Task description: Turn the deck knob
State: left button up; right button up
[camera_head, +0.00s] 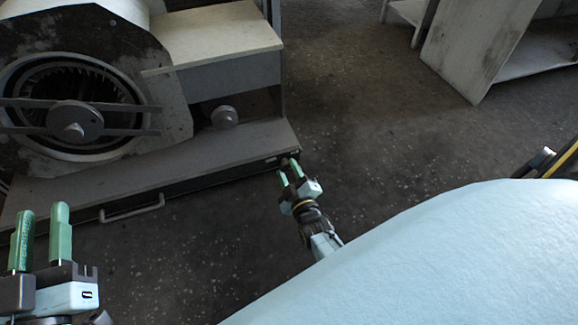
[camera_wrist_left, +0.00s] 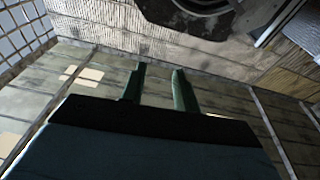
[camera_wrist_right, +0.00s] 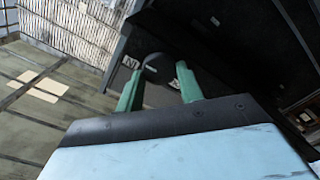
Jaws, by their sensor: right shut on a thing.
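The deck (camera_head: 190,150) is the grey ledge at the front of the blower housing in the head view. A dark round knob (camera_wrist_right: 158,66) sits on a dark panel in the right wrist view, between two small pale marked plates. My right gripper (camera_head: 288,169) is at the deck's right front corner, its green fingers shut on this knob; they also show in the right wrist view (camera_wrist_right: 160,88). In the head view the knob is mostly hidden by the fingers. My left gripper (camera_head: 43,211) is open and empty, in front of the deck at the lower left.
The blower housing (camera_head: 140,62) has a round opening with a crossbar and hub (camera_head: 74,124). A grey round part (camera_head: 224,117) stands above the deck, under a pale-topped box (camera_head: 215,35). A handle (camera_head: 132,209) is on the deck's front.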

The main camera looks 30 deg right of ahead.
jog(key=o, duration=1)
jog(key=shift+s, duration=0.1)
jog(key=shift+s, duration=0.15)
pick_arm(q)
jog(key=s+a+f+g+y+p, duration=0.2)
jog(key=s+f+g, duration=0.1)
jog(key=f+g, duration=0.2)
jog(key=s+a+f+g+y+p, duration=0.2)
jog(key=f+g, duration=0.4)
jog(key=f, duration=0.3)
jog(key=shift+s+a+f+n, duration=0.3)
jog(key=shift+s+a+f, duration=0.05)
jog(key=shift+s, duration=0.05)
pick_arm(e)
jog(key=v, duration=1.3)
jog(key=shift+f, duration=0.1)
